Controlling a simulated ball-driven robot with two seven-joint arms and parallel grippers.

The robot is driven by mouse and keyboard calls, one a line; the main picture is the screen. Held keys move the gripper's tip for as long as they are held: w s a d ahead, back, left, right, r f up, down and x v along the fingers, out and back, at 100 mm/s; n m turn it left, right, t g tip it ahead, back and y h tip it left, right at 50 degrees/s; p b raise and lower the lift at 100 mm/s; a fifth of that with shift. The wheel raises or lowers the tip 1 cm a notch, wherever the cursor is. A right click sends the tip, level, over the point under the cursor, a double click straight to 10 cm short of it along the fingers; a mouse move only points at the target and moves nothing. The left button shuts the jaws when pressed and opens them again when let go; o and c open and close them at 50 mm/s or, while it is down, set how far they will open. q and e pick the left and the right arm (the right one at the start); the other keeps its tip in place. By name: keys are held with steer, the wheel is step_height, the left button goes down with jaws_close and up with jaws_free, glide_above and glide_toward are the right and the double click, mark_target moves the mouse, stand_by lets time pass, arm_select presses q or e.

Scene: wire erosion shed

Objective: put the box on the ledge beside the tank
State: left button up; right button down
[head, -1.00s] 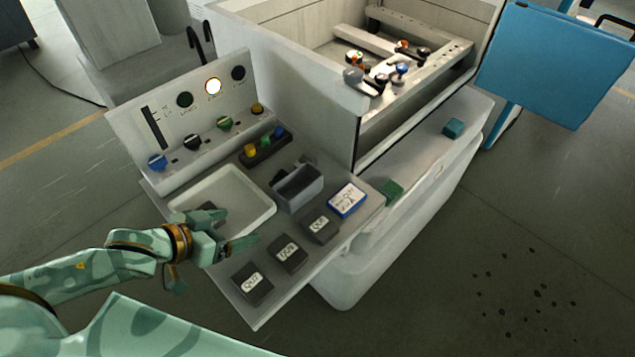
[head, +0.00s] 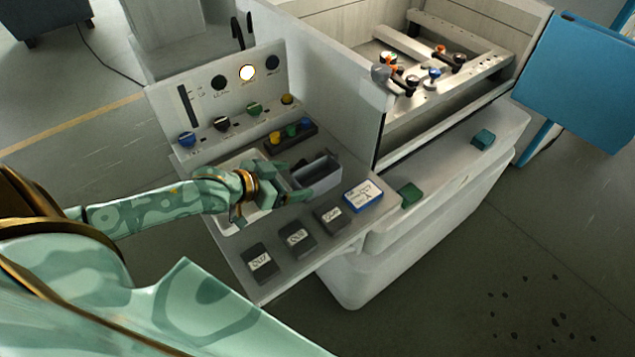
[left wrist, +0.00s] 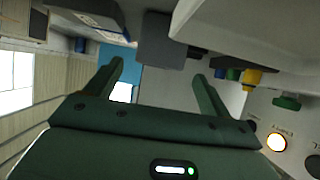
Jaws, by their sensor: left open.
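A small grey open-topped box (head: 322,178) stands on the console shelf, right of the white tray. My left gripper (head: 294,182) is open at the box's left side, its fingers pointing at it; whether they touch it I cannot tell. In the left wrist view the grey box (left wrist: 160,42) shows ahead, beyond and between the open fingertips (left wrist: 158,72). The pale ledge (head: 450,178) runs along the front of the tank (head: 345,75) and carries two green blocks (head: 410,195) (head: 483,139), with bare room between them. My right gripper is out of view.
A blue-and-white labelled packet (head: 363,196) and three dark labelled blocks (head: 298,239) lie on the shelf near the box. The white tray (head: 228,228) is partly behind my arm. The knob panel (head: 215,95) rises behind. A blue panel (head: 583,75) stands at right.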

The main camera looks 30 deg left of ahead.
mark_target(309, 176)
arm_select(q)
steer(key=x, duration=0.3)
steer(key=b+x, duration=0.1)
steer(key=x, duration=0.2)
steer(key=shift+r, duration=0.25)
steer(key=c, duration=1.2)
steer(key=shift+r, duration=0.1)
